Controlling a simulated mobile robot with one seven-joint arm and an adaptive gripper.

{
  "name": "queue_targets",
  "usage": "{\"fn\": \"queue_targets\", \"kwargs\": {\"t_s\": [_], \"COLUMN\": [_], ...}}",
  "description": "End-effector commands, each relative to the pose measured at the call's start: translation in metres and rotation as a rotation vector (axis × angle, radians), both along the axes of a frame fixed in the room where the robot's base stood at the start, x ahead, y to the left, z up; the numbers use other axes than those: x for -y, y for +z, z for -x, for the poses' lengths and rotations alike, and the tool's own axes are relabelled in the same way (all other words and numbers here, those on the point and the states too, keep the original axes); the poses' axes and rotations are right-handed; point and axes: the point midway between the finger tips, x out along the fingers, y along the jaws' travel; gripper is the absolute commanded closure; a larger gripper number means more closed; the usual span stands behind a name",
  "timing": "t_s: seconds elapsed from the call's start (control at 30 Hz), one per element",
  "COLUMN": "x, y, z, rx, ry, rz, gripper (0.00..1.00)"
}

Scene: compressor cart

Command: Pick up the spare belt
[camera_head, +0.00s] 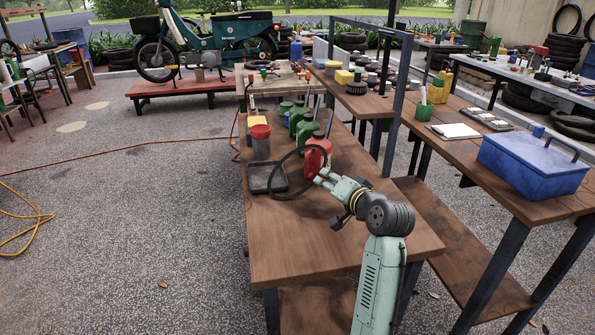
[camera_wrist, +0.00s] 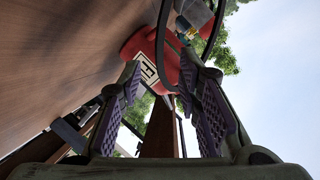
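The spare belt looks like a thin black loop (camera_head: 273,172). It stands tilted over the workbench, between a black tray and a red container (camera_head: 316,150). In the wrist view the belt (camera_wrist: 161,35) curves down in front of the red container (camera_wrist: 140,42), which has a white label, and its lower bend lies near my fingertips. My gripper (camera_head: 321,178) is beside the belt's right side, low over the bench. In the wrist view my gripper (camera_wrist: 162,75) has its two purple-padded fingers apart, with a clear gap. I cannot tell whether a finger touches the belt.
The black tray (camera_head: 257,188) lies on the wooden bench (camera_head: 300,245). A red-lidded jar (camera_head: 261,147) and green bottles (camera_head: 304,132) stand behind. A blue toolbox (camera_head: 530,165) is on the right table. A blue-grey metal frame (camera_head: 397,110) rises behind my arm. The bench's front is clear.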

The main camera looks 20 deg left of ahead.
Motion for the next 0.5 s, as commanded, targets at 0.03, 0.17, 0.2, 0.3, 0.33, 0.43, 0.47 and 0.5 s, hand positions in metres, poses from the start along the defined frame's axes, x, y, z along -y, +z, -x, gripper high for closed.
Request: {"fn": "queue_targets", "kwargs": {"t_s": [0.03,0.17,0.2,0.3,0.33,0.43,0.47,0.5], "x": [-0.006,-0.015,-0.017,-0.022,-0.024,-0.035,-0.038,-0.042], "y": [0.0,-0.004,-0.005,-0.005,-0.005,-0.007,-0.007,-0.01], "z": [-0.006,-0.015,-0.017,-0.022,-0.025,-0.037,-0.04,-0.044], "rx": [-0.001,0.002,0.002,0.001,0.002,0.0,0.001,0.001], "ry": [0.001,0.0,0.0,0.0,0.0,0.002,0.001,0.001], "rz": [0.001,0.0,0.0,0.001,0.0,0.002,0.002,0.002], "gripper": [0.69,0.69,0.69,0.69,0.69,0.69,0.69,0.69]}}
